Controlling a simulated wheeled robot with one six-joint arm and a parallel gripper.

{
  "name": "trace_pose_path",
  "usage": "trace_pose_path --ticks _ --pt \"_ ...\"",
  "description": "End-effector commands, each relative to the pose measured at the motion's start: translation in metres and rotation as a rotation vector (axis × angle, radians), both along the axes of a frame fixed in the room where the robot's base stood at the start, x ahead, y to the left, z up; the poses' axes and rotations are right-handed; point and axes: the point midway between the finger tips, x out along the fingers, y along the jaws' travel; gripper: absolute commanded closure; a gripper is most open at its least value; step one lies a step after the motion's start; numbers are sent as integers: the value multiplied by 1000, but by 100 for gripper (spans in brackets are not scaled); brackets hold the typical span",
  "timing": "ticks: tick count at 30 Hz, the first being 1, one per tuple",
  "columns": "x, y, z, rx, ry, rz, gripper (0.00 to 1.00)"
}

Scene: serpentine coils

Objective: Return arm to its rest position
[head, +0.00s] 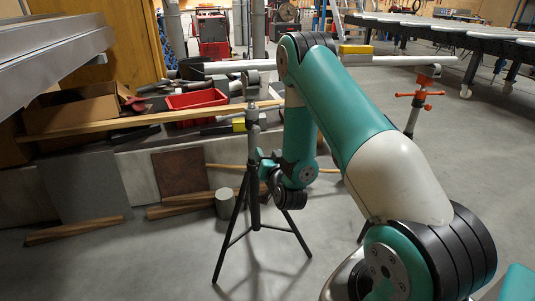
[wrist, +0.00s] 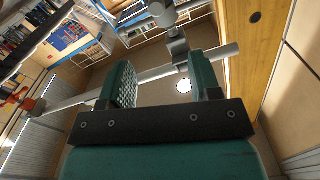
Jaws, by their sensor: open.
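My teal and white arm rises from the lower right in the head view, bends at a black elbow, and hangs down beside a black tripod stand (head: 253,190). My gripper (head: 264,157) is low beside the stand's post, small and partly hidden there. In the wrist view my gripper (wrist: 164,88) shows two teal fingers spread apart with nothing held between them. A pale pipe (head: 400,61) lies across the stands, above my gripper. In the wrist view the pipe (wrist: 155,74) crosses beyond the fingers; its exact distance is unclear.
An orange-handled stand (head: 418,97) is under the pipe's right part. A bench with a red bin (head: 196,103) and a cardboard box (head: 78,108) stands behind left. Wood pieces (head: 75,230) lie on the floor. Grey floor (head: 480,150) is open at right.

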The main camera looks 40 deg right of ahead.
Motion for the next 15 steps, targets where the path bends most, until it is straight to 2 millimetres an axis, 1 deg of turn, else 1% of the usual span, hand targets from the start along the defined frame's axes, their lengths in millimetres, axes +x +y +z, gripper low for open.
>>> trace_pose_path --ticks 6,15 --pt "-3 -7 0 1 0 -11 43" --pt "-3 -7 0 0 1 -10 43"
